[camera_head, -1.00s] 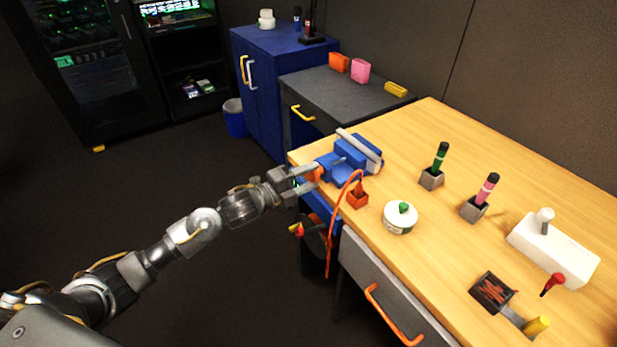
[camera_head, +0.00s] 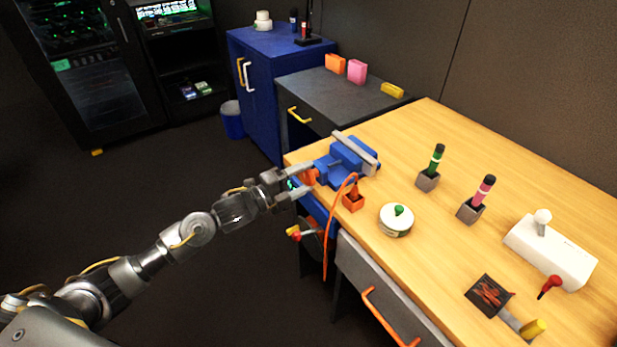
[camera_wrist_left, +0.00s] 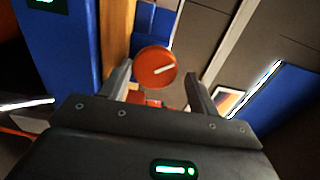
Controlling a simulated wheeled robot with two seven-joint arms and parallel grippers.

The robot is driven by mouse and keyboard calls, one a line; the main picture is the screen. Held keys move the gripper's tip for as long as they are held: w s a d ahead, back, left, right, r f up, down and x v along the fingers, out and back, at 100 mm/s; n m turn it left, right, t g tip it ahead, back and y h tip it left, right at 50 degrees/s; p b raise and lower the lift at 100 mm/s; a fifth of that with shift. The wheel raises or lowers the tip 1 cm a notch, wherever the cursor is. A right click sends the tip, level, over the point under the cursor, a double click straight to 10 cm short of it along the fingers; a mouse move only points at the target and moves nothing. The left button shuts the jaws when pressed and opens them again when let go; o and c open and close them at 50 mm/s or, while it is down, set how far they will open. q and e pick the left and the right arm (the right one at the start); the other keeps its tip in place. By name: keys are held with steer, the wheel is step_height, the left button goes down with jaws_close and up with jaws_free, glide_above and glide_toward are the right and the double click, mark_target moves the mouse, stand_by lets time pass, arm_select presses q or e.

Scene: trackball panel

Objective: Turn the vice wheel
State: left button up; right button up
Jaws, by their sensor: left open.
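A blue vice (camera_head: 340,164) with a pale grey jaw bar sits at the far left corner of the wooden table. Its orange-red wheel (camera_head: 309,177) faces my left gripper. In the left wrist view the wheel (camera_wrist_left: 155,67) is a round orange-red disc with a pale line on it. My left gripper (camera_head: 302,180) is open, with its fingers spread on either side of the wheel. In the left wrist view the fingers (camera_wrist_left: 160,88) stand left and right of the disc; whether they touch it I cannot tell. My right gripper does not show.
An orange cable plug block (camera_head: 353,202) stands near the vice, its cable hanging over the table edge. A white pot with a green knob (camera_head: 396,219) and marker holders (camera_head: 428,180) stand farther right. A red-knobbed valve (camera_head: 296,233) is below the table edge.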

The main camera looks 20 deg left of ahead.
arm_select(q)
steer(key=shift+s+a+f, duration=0.35)
steer(key=shift+a+f, duration=0.2)
steer(key=shift+f, duration=0.05)
steer(key=v, duration=0.3)
steer(key=shift+a+r, duration=0.1)
steer(key=shift+r, duration=0.25)
steer(key=shift+s+p, duration=0.15)
steer(key=shift+p, duration=0.15)
steer(key=p, duration=0.1)
glide_toward(306, 178)
steer(key=shift+r+v, duration=0.2)
steer(key=shift+v, duration=1.4)
steer(key=shift+p, duration=0.3)
